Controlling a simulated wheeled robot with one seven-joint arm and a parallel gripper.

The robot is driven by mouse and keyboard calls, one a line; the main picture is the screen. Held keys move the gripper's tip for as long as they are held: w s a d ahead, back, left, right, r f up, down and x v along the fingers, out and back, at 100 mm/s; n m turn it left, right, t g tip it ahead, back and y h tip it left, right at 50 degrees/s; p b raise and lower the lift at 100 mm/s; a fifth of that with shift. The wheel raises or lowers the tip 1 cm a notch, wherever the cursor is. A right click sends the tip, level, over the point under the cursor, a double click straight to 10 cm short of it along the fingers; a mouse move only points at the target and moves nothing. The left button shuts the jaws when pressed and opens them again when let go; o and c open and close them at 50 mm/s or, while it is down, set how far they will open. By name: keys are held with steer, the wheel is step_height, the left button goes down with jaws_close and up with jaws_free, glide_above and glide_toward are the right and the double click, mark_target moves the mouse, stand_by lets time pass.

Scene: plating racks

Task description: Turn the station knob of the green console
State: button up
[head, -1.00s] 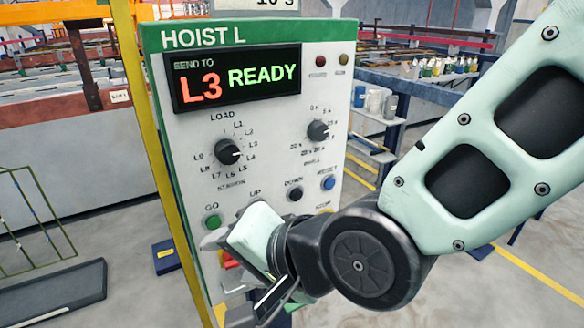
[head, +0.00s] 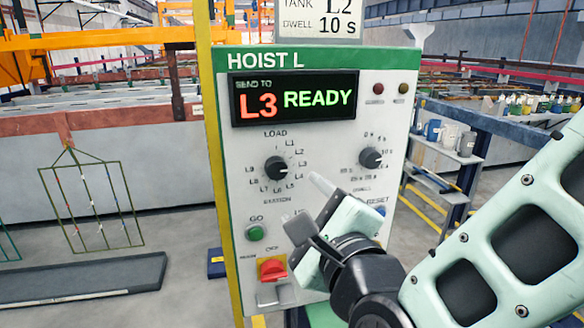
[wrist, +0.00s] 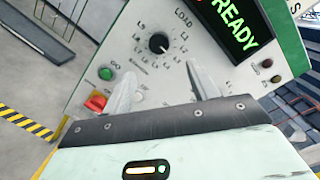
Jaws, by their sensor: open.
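The green console (head: 232,190), labelled HOIST L, stands upright in front of me with a white panel and green edge. Its display (head: 294,97) reads SEND TO L3 READY. The black station knob (head: 276,168) sits below it in a ring of marks, its pointer to the right near L4; the knob also shows in the wrist view (wrist: 159,43). My gripper (head: 308,207) is open and empty, below and right of the knob in the head view. In the wrist view its two fingers (wrist: 164,88) point toward the panel, apart from the knob.
A dwell knob (head: 370,158) is on the panel's right. A green GO button (head: 254,233) and a red switch (head: 271,269) are below the station knob. A sign above reads L2, 10 S. A yellow post (head: 212,150) stands along the console's left side.

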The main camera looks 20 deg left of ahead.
mark_target(280, 172)
steer(key=p+x, duration=0.3)
steer(key=x, duration=0.8)
steer(key=c, duration=1)
